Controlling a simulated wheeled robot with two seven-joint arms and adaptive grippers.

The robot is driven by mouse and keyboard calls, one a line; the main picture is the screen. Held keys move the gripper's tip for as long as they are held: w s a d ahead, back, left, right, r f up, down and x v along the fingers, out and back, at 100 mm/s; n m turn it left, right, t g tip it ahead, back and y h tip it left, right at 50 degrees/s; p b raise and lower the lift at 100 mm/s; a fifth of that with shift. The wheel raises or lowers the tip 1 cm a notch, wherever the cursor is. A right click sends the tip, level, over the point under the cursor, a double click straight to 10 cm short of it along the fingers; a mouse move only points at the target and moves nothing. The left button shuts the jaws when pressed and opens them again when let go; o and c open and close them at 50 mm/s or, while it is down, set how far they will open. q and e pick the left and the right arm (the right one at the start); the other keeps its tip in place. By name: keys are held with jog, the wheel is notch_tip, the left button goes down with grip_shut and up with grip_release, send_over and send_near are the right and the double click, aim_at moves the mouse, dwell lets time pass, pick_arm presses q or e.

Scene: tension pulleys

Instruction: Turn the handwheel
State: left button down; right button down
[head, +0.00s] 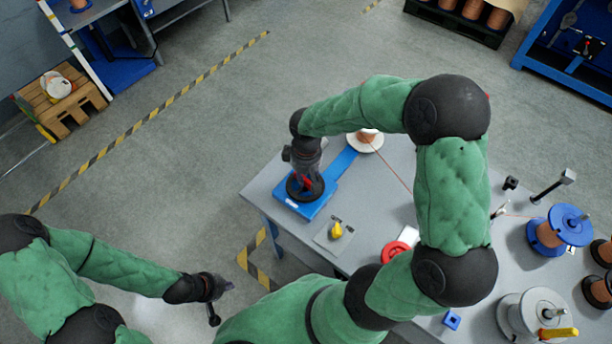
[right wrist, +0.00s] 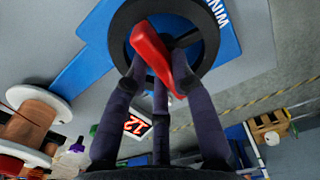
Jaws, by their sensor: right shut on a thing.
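The handwheel (head: 292,192) is a black ring with a red part on a blue base (head: 305,209) at the table's left end. In the right wrist view the black rim (right wrist: 211,35) and the slanted red bar (right wrist: 150,48) fill the top middle. My right gripper (head: 306,178) points down over the wheel, and its fingers (right wrist: 160,70) are shut around the red bar; the fingertips are partly hidden behind it. My left gripper (head: 222,288) is away from the wheel, left of the table's front edge; its fingers are too small to read.
A yellow knob on a plate (head: 336,231) sits close to the blue base. A white-flanged copper spool (head: 365,141) stands behind, its wire running right. A red ring (head: 395,252) and a blue spool (head: 568,225) are on the table. My right arm covers the table's middle.

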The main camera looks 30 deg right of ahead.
aim_at(306, 178)
jog(key=shift+m, duration=0.3)
jog(key=c, duration=1)
grip_release()
jog(key=shift+c, duration=0.2)
jog(key=shift+r, duration=0.1)
notch_tip(306, 178, up, 12)
jog(key=shift+f, duration=0.2)
